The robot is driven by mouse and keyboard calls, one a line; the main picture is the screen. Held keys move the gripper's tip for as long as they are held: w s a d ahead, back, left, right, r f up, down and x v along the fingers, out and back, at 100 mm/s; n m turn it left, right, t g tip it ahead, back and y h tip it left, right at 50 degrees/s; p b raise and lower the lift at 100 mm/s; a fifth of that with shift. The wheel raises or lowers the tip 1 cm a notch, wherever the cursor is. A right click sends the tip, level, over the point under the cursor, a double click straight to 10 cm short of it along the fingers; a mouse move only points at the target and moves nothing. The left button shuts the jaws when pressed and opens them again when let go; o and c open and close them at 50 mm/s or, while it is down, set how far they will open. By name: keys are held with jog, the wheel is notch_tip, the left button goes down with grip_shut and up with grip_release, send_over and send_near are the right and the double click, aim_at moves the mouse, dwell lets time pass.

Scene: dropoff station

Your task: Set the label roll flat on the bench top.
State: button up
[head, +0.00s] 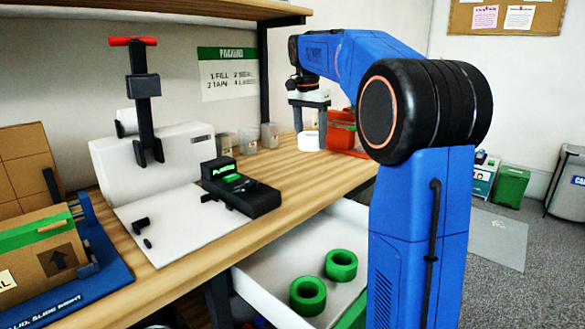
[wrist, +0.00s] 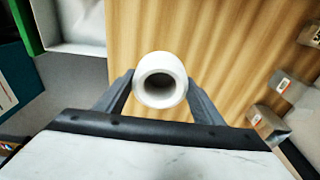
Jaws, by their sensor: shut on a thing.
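The label roll (wrist: 160,67) is a white ring with a dark hollow core, seen end-on in the wrist view. My gripper (wrist: 160,82) is shut on it, one finger on each side. In the head view the white roll (head: 309,141) shows low between the fingers of my gripper (head: 308,126), at the far end of the bench top (head: 305,175). The wooden bench top also lies below the roll in the wrist view (wrist: 222,50). I cannot tell whether the roll touches the wood.
An orange bin (head: 342,130) stands just right of the roll. Several small clear cups (head: 248,138) stand left of it along the wall. A black device (head: 240,188) sits nearer. A white open drawer (head: 268,290) below holds two green rolls (head: 308,295). Wood in front of the cups is clear.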

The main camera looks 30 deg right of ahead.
notch_tip(320, 180, down, 5)
jog(key=shift+w+a, duration=0.1)
jog(key=shift+a, duration=0.05)
jog(key=shift+c, duration=0.9)
jog(key=shift+f, duration=2.35)
jog(key=o, duration=1.2)
jog(key=shift+o, duration=0.2)
jog(key=shift+r, duration=0.1)
jog(key=r, duration=0.8)
jog(key=a+r, duration=0.1)
jog(key=r, duration=0.2)
jog(key=shift+s+a+r, duration=0.1)
jog(key=shift+s+r, duration=0.15)
jog(key=shift+r, duration=0.15)
